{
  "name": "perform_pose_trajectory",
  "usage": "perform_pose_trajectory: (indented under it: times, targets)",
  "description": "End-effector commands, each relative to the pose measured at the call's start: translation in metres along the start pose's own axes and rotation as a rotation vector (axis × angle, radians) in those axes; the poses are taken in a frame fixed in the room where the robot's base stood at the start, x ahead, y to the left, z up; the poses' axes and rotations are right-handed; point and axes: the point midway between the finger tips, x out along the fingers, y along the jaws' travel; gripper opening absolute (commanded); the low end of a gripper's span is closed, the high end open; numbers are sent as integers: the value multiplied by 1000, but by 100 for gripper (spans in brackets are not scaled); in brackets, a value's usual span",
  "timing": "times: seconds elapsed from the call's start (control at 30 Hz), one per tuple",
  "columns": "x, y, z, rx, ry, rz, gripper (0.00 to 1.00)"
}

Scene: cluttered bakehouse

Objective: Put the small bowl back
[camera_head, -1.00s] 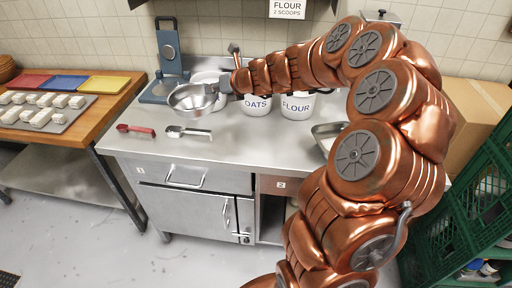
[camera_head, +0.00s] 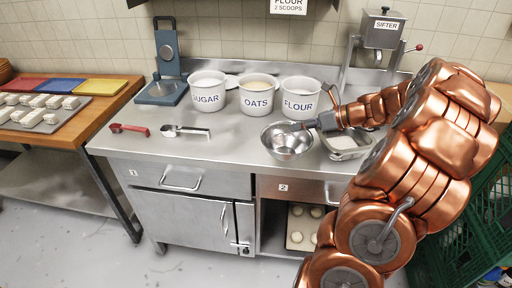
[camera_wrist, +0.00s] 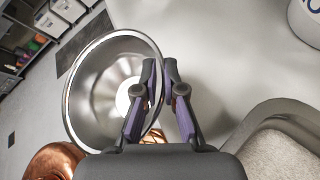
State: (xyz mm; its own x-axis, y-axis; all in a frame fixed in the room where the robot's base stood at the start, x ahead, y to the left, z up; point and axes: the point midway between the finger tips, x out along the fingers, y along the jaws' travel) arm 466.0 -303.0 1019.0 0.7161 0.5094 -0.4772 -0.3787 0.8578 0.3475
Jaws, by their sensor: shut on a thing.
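The small bowl (camera_head: 287,143) is shiny steel and empty. In the head view it is at the front right of the steel counter, in front of the FLOUR tub. My gripper (camera_head: 312,125) is shut on its right rim. In the wrist view the bowl (camera_wrist: 112,80) hangs left of the fingers, and my gripper (camera_wrist: 160,85) pinches its rim. Floor shows beyond the bowl in that view, so it is at or past the counter's front edge. I cannot tell its exact height above the counter.
Tubs of SUGAR (camera_head: 207,95), OATS (camera_head: 257,98) and FLOUR (camera_head: 299,101) line the counter's back. A metal pan (camera_head: 346,146) sits just right of the bowl. A red scoop (camera_head: 130,129) and a steel scoop (camera_head: 186,131) lie left. The middle counter is clear.

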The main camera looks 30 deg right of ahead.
Motion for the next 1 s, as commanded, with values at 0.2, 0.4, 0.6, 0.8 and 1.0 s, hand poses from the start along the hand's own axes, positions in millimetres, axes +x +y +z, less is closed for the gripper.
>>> perform_pose_trajectory:
  times: [0.2,0.4,0.6,0.8,1.0]
  targets:
    - [4,-5,0,-8,5,10,0]
    - [37,-20,21,-5,6,12,0]
    - [70,-36,44,-8,5,10,0]
    - [100,-49,62,-6,5,11,0]
    - [112,-57,70,-6,4,7,0]
